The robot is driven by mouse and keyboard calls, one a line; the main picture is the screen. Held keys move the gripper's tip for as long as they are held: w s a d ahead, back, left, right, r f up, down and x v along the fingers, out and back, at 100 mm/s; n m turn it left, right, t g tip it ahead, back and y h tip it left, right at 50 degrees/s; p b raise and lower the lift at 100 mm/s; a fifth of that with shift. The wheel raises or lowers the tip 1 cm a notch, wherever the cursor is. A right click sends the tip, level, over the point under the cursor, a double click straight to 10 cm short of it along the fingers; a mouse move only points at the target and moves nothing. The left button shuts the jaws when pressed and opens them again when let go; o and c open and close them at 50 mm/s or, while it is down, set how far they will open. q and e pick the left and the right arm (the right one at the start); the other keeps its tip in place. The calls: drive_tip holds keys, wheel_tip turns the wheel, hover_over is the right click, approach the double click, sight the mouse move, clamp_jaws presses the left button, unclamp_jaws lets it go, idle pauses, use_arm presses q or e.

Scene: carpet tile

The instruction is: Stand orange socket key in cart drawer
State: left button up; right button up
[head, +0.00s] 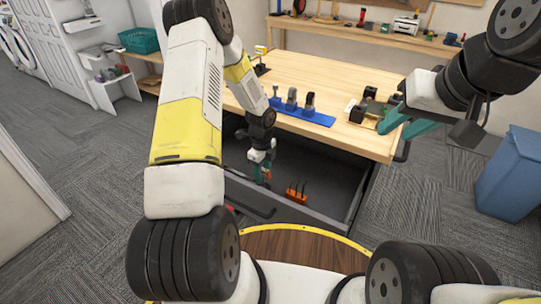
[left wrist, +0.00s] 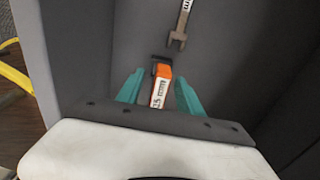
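The orange socket key (left wrist: 161,90), with a white label and a black end, is between my left gripper's teal fingers (left wrist: 160,84) in the left wrist view. Narrow gaps seem to show beside it, so the fingers look open around it; contact is unclear. In the head view my left gripper (head: 262,170) reaches down into the open cart drawer (head: 338,180), with a bit of the orange key (head: 267,175) showing. The key's lower end is hidden by the gripper. My right gripper (head: 404,124) is open and empty by the cart top's right corner.
An orange holder with black prongs (head: 297,196) stands in the drawer, right of my left gripper. A wrench (left wrist: 180,28) lies beyond the key. The wooden cart top (head: 330,78) carries a blue tool rack (head: 300,113). A blue bin (head: 510,175) stands at right.

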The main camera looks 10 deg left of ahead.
use_arm(q)
wheel_tip(320, 180, up, 8)
drive_tip(key=shift+r, duration=0.15)
drive_tip(key=s+r+n+t, duration=0.2)
drive_tip(key=s+r+n, duration=0.3)
drive_tip(key=r, duration=0.6)
drive_tip(key=s+r+n+t, duration=0.1)
drive_tip(key=s+r+n, duration=0.4)
drive_tip(key=r, duration=0.7)
drive_tip(key=s+d+r+n+t+h, duration=0.1)
drive_tip(key=s+r+n, duration=0.3)
drive_tip(key=s, duration=0.3)
drive_tip(key=s+d+r+n+t+h, duration=0.1)
drive_tip(key=s+r+n+t, duration=0.1)
drive_tip(key=s+r+n, duration=0.3)
drive_tip(key=shift+s+d+n, duration=0.2)
drive_tip(key=shift+s+n, duration=1)
drive_tip(key=shift+r, duration=0.1)
